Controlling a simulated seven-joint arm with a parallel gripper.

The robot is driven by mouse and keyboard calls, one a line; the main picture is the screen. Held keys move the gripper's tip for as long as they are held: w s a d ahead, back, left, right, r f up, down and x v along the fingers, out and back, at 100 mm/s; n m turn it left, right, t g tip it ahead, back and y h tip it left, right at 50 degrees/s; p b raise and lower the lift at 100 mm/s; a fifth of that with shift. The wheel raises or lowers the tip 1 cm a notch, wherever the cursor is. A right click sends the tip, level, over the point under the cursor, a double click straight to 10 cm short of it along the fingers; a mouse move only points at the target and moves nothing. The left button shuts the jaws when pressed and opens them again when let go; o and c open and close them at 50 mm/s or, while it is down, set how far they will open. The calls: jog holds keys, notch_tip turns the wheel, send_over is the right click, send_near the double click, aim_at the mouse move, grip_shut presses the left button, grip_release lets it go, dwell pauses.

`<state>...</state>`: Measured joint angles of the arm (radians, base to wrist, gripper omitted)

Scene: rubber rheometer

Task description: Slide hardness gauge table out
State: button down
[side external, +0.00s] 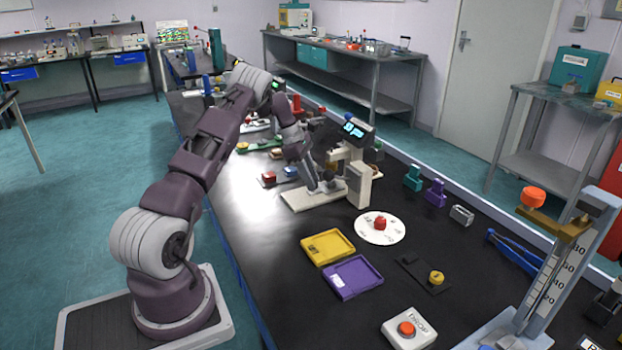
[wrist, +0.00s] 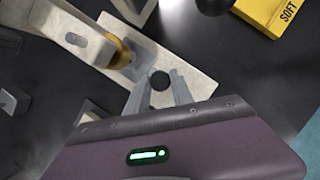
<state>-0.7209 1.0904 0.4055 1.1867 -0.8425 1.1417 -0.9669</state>
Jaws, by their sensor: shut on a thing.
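The hardness gauge (side external: 353,130) stands on the bench with a lit display on top and a pale body. Its cream base plate (side external: 300,203) extends toward the left. In the wrist view the gauge's pale arm (wrist: 55,25) and a brass ring (wrist: 122,56) sit over the plate (wrist: 205,84). My gripper (side external: 325,187) is low over the plate. In the wrist view my gripper (wrist: 160,92) has its fingers on both sides of a dark round knob (wrist: 159,79) and is shut on it. The gauge's small table is not clearly distinguishable from the plate.
A white disc (side external: 367,233) with a red piece, a yellow tray (side external: 318,248) and a purple tray (side external: 362,282) lie nearer the camera. Bare bench (side external: 265,260) lies in front of the plate.

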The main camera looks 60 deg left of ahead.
jog(key=shift+s+a, duration=0.1)
dwell(0.7)
jog(key=s, duration=1.1)
jog(key=shift+s, duration=0.2)
jog(key=c, duration=1.1)
grip_release()
jog(key=v, duration=0.7)
jog(key=shift+r, duration=0.1)
